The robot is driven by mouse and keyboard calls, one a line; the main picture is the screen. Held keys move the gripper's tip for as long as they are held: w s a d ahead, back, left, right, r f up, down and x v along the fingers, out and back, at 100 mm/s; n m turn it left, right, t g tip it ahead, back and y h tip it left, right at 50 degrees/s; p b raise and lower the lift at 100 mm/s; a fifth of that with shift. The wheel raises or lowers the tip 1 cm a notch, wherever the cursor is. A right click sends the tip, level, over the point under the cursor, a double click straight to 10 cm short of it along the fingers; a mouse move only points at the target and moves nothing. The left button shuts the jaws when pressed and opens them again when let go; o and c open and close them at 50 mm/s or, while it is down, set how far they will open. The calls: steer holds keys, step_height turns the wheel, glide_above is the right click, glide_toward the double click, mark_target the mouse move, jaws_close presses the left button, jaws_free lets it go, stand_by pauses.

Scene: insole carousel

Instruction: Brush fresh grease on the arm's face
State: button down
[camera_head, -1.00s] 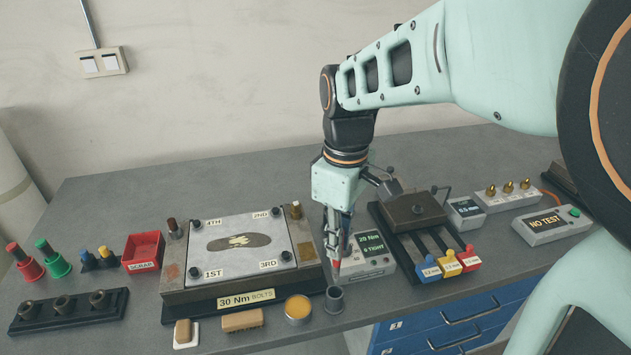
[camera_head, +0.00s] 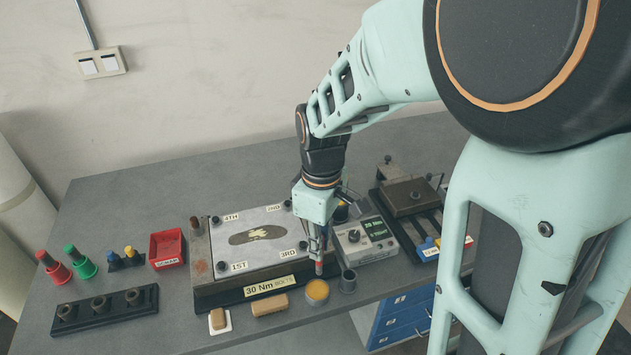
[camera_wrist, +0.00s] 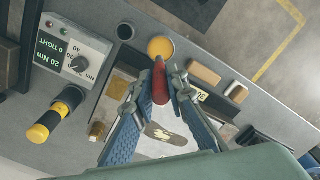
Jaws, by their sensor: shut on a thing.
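My gripper (camera_head: 318,250) is shut on a slim red-handled brush (camera_wrist: 159,85), held upright with its tip down. The brush's lower end is at or just above the round tin of yellow grease (camera_head: 317,291); I cannot tell whether it touches. The tin also shows in the wrist view (camera_wrist: 160,46), just beyond the brush tip. The light grey plate (camera_head: 285,241) lies to the left of my gripper. On it is a dark insole-shaped face (camera_head: 240,239) with a pale yellowish smear in its middle. That face also shows in the wrist view (camera_wrist: 172,138).
A dark open cup (camera_head: 347,282) stands right of the tin. A wooden-backed brush (camera_head: 270,305) and a small block on a white pad (camera_head: 218,320) lie left. A torque meter (camera_head: 364,241) is right of my gripper. A red scrap bin (camera_head: 167,250) stands further left.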

mark_target(318, 265)
steer(key=shift+s+a+f, duration=0.1)
steer(key=shift+a+f, duration=0.1)
steer(key=shift+f, duration=0.05)
steer(key=shift+f+b, duration=2.2)
steer(key=shift+f, duration=0.65)
steer(key=shift+f+b, duration=0.45)
steer(key=shift+f, duration=0.1)
steer(key=shift+r, duration=0.15)
steer(key=shift+r+p, duration=2.7)
steer(key=shift+r, duration=0.75)
steer(key=shift+s+f, duration=0.1)
